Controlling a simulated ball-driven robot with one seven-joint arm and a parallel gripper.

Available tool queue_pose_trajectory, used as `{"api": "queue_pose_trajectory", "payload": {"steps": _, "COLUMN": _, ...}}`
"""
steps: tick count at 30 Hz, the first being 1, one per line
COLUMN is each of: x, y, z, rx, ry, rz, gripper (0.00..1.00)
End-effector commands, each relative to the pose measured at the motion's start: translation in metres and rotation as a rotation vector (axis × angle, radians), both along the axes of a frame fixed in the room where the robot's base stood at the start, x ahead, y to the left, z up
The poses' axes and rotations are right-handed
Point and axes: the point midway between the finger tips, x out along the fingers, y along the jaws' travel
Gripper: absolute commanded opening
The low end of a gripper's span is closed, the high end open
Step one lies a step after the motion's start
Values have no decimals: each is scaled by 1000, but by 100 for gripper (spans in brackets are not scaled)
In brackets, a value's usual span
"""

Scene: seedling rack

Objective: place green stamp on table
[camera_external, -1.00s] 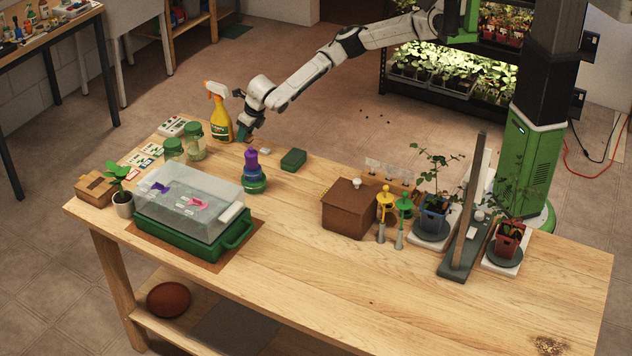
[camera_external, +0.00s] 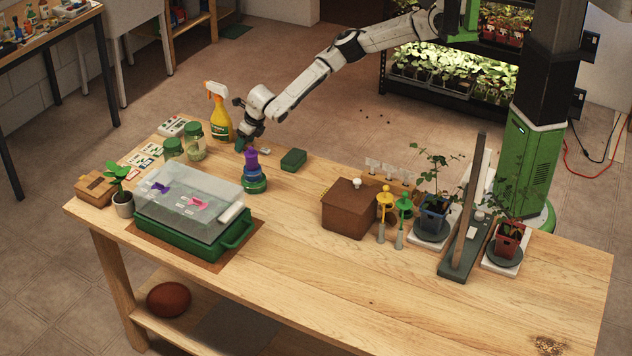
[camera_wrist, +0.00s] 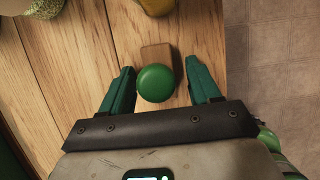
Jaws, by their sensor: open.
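The green stamp, with a round green knob (camera_wrist: 155,83) on a square wooden base (camera_wrist: 157,52), shows in the wrist view near the table's edge. Its base appears to rest on the wooden table (camera_wrist: 75,60). My gripper (camera_wrist: 160,82) is open, with one green finger on each side of the knob and a visible gap to both. In the external view my gripper (camera_external: 243,144) points down at the table's far edge, just right of the yellow spray bottle. The stamp cannot be made out clearly there.
The yellow spray bottle (camera_external: 220,118) and green-lidded jars (camera_external: 194,142) stand left of my gripper. A purple-topped bottle (camera_external: 252,172) stands in front. A small green box (camera_external: 293,160) lies to the right. The table's middle (camera_external: 290,220) is clear.

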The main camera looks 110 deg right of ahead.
Motion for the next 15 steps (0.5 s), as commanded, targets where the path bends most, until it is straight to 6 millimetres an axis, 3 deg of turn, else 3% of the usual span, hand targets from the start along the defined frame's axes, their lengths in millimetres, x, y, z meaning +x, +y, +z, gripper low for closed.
{"api": "queue_pose_trajectory", "payload": {"steps": 9, "x": -1, "y": 1, "z": 6, "rx": 1, "ry": 0, "rz": 0, "gripper": 62}}
{"api": "queue_pose_trajectory", "payload": {"steps": 15, "x": -8, "y": 8, "z": 31, "rx": 2, "ry": -2, "rz": 1, "gripper": 62}}
